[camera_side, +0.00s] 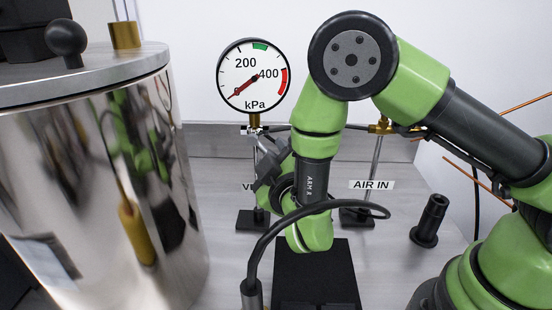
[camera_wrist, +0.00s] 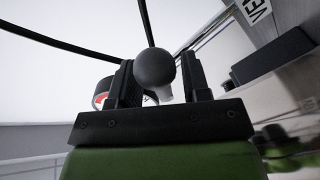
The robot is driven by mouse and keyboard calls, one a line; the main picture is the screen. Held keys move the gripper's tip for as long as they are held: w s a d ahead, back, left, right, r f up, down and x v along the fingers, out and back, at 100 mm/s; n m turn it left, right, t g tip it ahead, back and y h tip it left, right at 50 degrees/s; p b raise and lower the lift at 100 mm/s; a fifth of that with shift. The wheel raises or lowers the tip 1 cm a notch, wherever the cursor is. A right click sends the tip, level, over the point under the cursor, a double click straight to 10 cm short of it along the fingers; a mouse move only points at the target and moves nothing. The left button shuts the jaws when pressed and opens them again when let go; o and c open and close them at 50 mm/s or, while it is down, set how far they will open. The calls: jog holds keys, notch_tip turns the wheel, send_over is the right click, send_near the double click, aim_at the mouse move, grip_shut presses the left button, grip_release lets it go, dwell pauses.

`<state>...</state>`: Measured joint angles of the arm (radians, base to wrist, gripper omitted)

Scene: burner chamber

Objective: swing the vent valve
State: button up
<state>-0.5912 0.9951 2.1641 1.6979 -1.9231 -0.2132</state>
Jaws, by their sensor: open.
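The vent valve sits on the post below the gauge in the side view, largely hidden by my arm; its label (camera_side: 248,187) is partly covered. In the wrist view a grey ball knob (camera_wrist: 154,68) on a short pale stem, apparently the valve's handle, stands between the two dark fingers of my gripper (camera_wrist: 158,80). In the side view my gripper (camera_side: 268,180) is beside the post, partly hidden by my wrist. The vent label also shows in the wrist view (camera_wrist: 258,10).
A pressure gauge (camera_side: 253,77) stands above the post, its red needle at the low end. A polished steel chamber (camera_side: 95,190) fills the left. The AIR IN label (camera_side: 371,184) and a black stand (camera_side: 430,222) are at right. A black block (camera_side: 315,280) lies in front.

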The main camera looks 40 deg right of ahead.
jog(key=shift+c, duration=0.3)
grip_shut()
jog(key=shift+f, duration=0.1)
jog(key=m, duration=0.2)
jog(key=w+a+f+m+t+h, duration=0.1)
jog(key=m, duration=0.2)
jog(key=w+a+m+h, duration=0.1)
jog(key=m, duration=0.1)
jog(key=shift+f, duration=0.3)
jog(key=shift+w+a+m+h, duration=0.2)
jog(key=shift+w+a+m, duration=0.05)
jog(key=shift+m, duration=0.75)
jog(key=shift+w+a+m+h, duration=0.2)
jog(key=shift+a+m, duration=0.05)
jog(key=shift+m, duration=0.75)
jog(key=shift+o, duration=0.3)
grip_release()
